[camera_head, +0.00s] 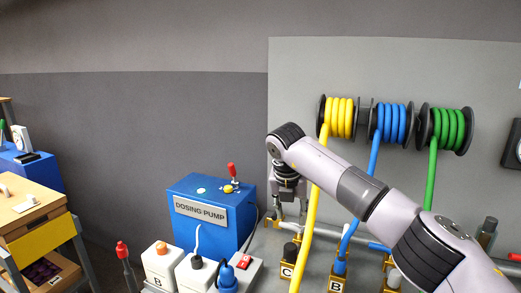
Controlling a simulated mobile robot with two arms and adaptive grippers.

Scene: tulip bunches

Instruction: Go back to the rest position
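My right arm comes in from the lower right and reaches across the panel. My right gripper (290,211) points down, just right of the blue dosing pump box (232,228). Its two fingers look spread apart, with nothing seen between them. My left gripper and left arm are not in view.
Yellow (340,116), blue (392,122) and green (448,128) hose reels hang on the grey panel; their hoses run down near my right arm. Containers (160,262) stand in front of the pump. A wooden drawer unit (38,236) stands at left.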

